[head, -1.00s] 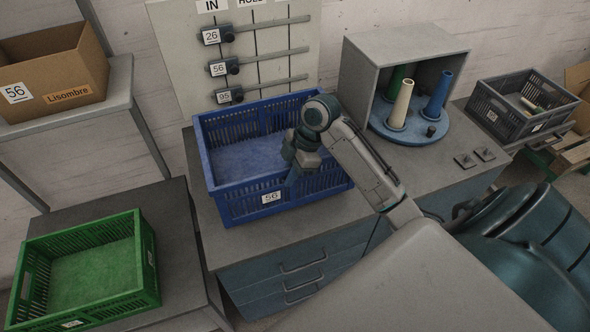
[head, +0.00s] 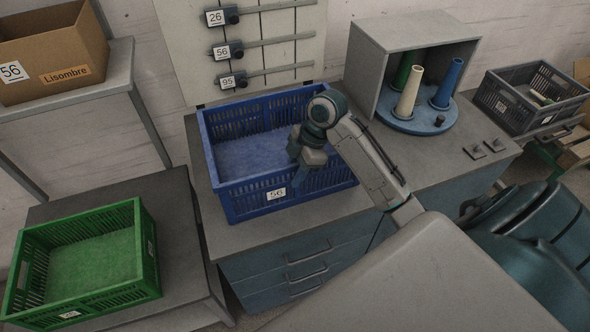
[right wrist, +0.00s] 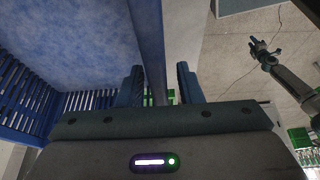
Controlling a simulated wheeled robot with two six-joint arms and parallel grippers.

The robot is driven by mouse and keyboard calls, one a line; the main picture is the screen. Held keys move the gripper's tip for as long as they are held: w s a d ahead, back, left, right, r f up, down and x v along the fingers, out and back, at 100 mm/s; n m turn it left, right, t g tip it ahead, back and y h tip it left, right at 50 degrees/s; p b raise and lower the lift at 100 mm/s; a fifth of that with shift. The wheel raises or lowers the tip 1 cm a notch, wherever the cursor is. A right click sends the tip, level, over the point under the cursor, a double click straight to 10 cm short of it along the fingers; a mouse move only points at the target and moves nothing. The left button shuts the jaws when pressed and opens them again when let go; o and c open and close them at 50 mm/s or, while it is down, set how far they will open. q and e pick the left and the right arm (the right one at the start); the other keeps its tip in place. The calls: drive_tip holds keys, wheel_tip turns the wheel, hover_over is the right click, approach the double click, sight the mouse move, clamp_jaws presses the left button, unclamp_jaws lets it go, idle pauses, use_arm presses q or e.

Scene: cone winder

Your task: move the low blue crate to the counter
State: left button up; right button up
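The blue crate (head: 268,198), labelled 56, stands on the grey counter (head: 345,209), in front of the wall board. It looks empty. My right gripper (head: 306,166) is at its front wall, right of the label. In the right wrist view, the open fingers of my right gripper (right wrist: 160,88) straddle the crate's blue wall (right wrist: 149,40), with a gap showing on the right side. The fingertips are partly hidden in the head view. My left gripper (right wrist: 264,50) shows small in the right wrist view, its fingers apart and empty; it is outside the head view.
A green crate (head: 148,262) stands on a lower table at left. A cardboard box (head: 60,62) sits on a shelf above. Right of the blue crate are a grey housing (head: 362,70) with cones on a blue turntable (head: 408,124), and a dark grey crate (head: 515,112).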

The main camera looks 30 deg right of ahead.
drive_tip(key=shift+r, duration=0.15)
drive_tip(key=b+v, duration=0.2)
drive_tip(key=v, duration=0.4)
drive_tip(key=shift+d+r, duration=0.25)
drive_tip(key=shift+d, duration=0.05)
drive_tip(key=v, duration=0.5)
drive_tip(key=shift+s+r+p, duration=0.1)
drive_tip(key=shift+r+p, duration=0.15)
drive_tip(key=shift+p, duration=0.1)
drive_tip(key=shift+f, duration=0.1)
